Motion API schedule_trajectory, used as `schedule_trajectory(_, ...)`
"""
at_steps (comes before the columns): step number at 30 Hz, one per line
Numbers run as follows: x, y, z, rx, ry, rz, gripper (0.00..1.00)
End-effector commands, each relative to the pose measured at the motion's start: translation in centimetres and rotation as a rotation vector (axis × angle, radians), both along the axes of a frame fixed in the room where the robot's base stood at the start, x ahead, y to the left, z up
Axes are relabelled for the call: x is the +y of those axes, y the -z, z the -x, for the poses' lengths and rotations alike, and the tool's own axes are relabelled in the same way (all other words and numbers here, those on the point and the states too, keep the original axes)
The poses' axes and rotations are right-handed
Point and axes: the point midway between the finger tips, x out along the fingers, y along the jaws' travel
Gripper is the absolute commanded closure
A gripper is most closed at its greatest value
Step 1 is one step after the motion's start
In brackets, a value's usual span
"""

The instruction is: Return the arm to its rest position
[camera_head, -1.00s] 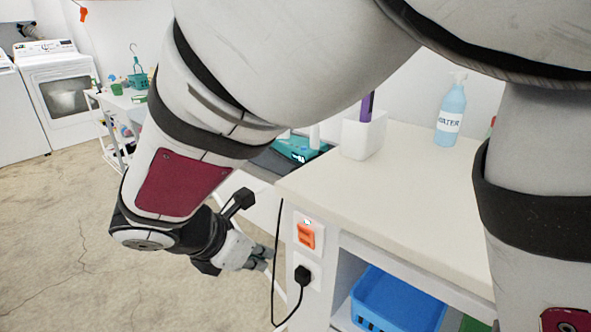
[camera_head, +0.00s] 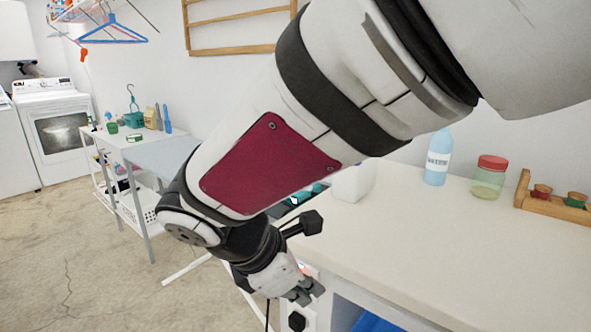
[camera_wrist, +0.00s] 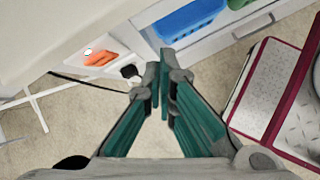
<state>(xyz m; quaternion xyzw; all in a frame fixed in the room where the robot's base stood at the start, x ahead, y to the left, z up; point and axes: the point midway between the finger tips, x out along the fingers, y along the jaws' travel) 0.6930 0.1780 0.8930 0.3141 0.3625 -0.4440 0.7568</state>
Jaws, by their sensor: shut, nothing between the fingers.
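My arm crosses the head view from the upper right down to the lower middle. My gripper (camera_head: 305,292) hangs at its end, beside the left end of the white counter (camera_head: 430,260). In the wrist view my gripper (camera_wrist: 161,88) shows its two teal fingers meeting at the tips, shut and empty. Beyond the fingertips lie the floor and the counter's side. The arm hides part of the counter and of the wall.
An orange switch (camera_wrist: 98,57) and a black plug with a cord (camera_wrist: 129,71) are on the counter's side, near my gripper. A blue basket (camera_wrist: 190,18) sits below the countertop. Floor at left is open.

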Motion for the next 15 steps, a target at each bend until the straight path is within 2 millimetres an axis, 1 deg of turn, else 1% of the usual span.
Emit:
schedule_trajectory(1,-2.9,-1.2,0.7,-0.024,0.126,-0.047,1.0)
schedule_trajectory(3,-6.2,-2.3,2.0,-0.05,0.299,-0.108,1.0)
schedule_trajectory(5,-8.8,-3.0,3.5,-0.073,0.447,-0.159,1.0)
schedule_trajectory(6,-10.4,-3.4,4.6,-0.089,0.543,-0.195,1.0)
schedule_trajectory(8,-12.5,-3.9,6.3,-0.112,0.691,-0.247,1.0)
schedule_trajectory(9,-13.8,-4.1,7.6,-0.126,0.787,-0.281,1.0)
schedule_trajectory(10,-14.6,-4.2,8.6,-0.137,0.861,-0.308,1.0)
schedule_trajectory(12,-16.3,-4.4,10.9,-0.162,1.026,-0.369,1.0)
schedule_trajectory(15,-17.8,-4.4,14.0,-0.196,1.252,-0.454,1.0)
